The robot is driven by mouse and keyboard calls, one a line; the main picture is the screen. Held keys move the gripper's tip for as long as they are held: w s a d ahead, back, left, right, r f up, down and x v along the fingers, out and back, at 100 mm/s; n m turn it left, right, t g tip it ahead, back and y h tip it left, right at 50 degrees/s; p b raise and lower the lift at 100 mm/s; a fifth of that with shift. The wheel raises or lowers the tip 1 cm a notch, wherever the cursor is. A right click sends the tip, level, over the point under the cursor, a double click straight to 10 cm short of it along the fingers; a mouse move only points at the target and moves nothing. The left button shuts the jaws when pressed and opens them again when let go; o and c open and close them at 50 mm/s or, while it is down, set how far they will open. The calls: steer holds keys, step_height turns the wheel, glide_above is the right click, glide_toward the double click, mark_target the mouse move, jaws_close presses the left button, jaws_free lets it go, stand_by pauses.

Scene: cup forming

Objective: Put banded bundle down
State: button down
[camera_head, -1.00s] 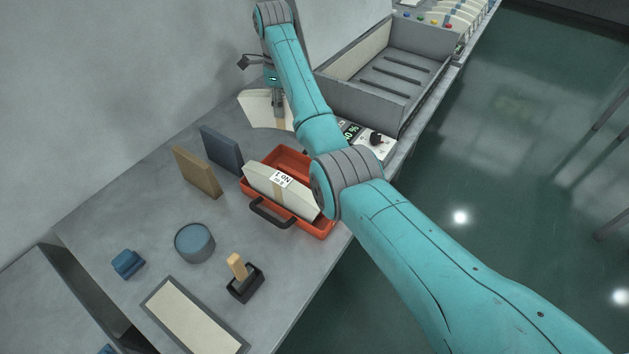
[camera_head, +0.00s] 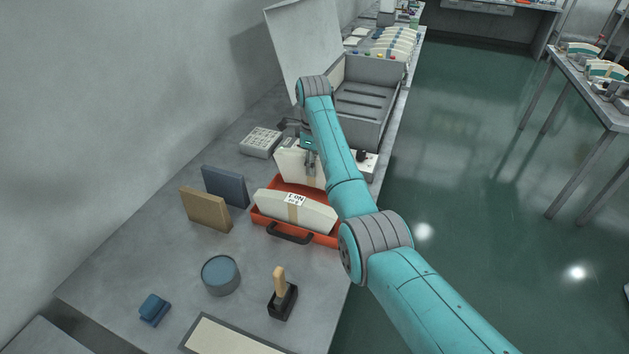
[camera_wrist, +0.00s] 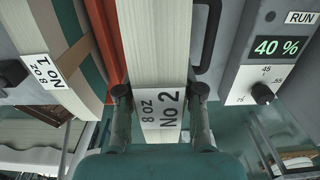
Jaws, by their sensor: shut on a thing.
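My gripper (camera_head: 311,166) is shut on a cream banded bundle (camera_head: 288,166). In the wrist view the fingers (camera_wrist: 160,92) grip both sides of this bundle (camera_wrist: 158,45), whose label reads "8 oz No 2". The bundle is just behind a red tray (camera_head: 325,239); whether its bottom touches anything is hidden. A second banded bundle (camera_head: 322,215), labelled No 1, stands in the tray's front part. In the wrist view bundle No 1 (camera_wrist: 50,20) is to the left, with a red strip of the tray (camera_wrist: 107,45) between the two bundles.
A control box showing 40 % (camera_wrist: 270,50) is close to the right of the held bundle. A round blue tin (camera_head: 220,276) and a wooden-handled stamp (camera_head: 280,290) are in front. A grey bin (camera_head: 365,105) is behind.

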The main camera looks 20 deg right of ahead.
steer(key=shift+f, duration=2.55)
steer(key=shift+f, duration=0.1)
steer(key=c, duration=0.7)
jaws_free()
step_height(320, 180, up, 12)
steer(key=shift+r, duration=0.1)
